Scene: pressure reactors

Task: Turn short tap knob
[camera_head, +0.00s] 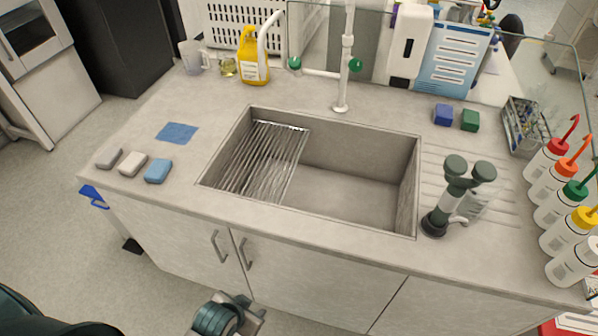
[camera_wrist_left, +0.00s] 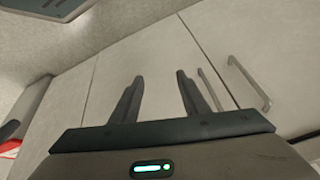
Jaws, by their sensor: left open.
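A white tap (camera_head: 341,95) stands behind the sink, with a tall vertical pipe and a side branch curving up to the left. One green knob (camera_head: 294,63) is at the left branch and another green knob (camera_head: 355,65) is just right of the vertical pipe. I cannot tell which belongs to the short tap. My left gripper (camera_head: 236,303) is low in front of the cabinet doors, far below and in front of both knobs. Its two dark fingers (camera_wrist_left: 160,78) are apart and empty in the left wrist view. My right gripper is out of view.
The sink (camera_head: 350,195) holds a metal rack (camera_head: 262,165) on its left. A yellow bottle (camera_head: 252,58) stands left of the tap; a white dispenser (camera_head: 408,45) stands right. A dark-headed fixture (camera_head: 455,190) and several wash bottles (camera_head: 555,185) occupy the right. Cabinet handles (camera_head: 217,245) protrude near my gripper.

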